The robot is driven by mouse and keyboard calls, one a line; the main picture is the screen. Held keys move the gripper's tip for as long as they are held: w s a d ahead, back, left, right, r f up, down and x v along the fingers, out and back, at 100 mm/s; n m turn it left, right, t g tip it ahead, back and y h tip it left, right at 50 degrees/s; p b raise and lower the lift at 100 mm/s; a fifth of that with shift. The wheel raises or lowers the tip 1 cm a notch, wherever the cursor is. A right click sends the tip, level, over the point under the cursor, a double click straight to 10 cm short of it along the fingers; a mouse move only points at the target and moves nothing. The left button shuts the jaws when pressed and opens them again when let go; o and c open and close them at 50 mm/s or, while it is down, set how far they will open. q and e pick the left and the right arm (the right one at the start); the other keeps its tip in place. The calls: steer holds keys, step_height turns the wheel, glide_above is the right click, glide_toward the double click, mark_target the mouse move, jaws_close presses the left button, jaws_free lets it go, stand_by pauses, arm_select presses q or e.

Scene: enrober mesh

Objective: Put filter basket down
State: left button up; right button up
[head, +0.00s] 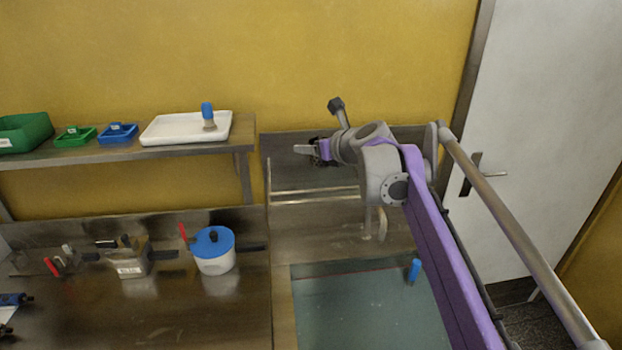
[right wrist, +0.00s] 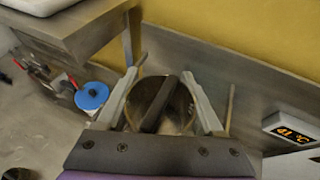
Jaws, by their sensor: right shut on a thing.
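In the right wrist view my right gripper (right wrist: 160,76) has its two grey fingers on either side of a round, shiny metal piece with a dark bar across it, which I take for the filter basket (right wrist: 180,112). The gripper is shut on it. In the head view my right gripper (head: 308,150) is held out to the left, in front of the steel back panel and above the counter. The basket is too small and dark to make out clearly there. My left gripper is not in view.
A shelf (head: 190,153) at left carries a white tray (head: 170,128) with a blue-handled brush. Below stand a white pot (head: 215,263) with a blue lid and a metal tool holder (head: 130,262). A blue object (head: 414,271) is on the green surface (head: 350,315). A lit display (right wrist: 291,128) is at right.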

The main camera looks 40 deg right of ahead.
step_height(320, 180, down, 8)
steer(key=shift+s+f, duration=0.15)
steer(key=shift+f, duration=0.05)
stand_by(0.3)
steer(key=shift+f, duration=0.25)
steer(key=o, duration=1.5)
steer(key=shift+r, duration=0.1)
steer(key=shift+r, duration=0.1)
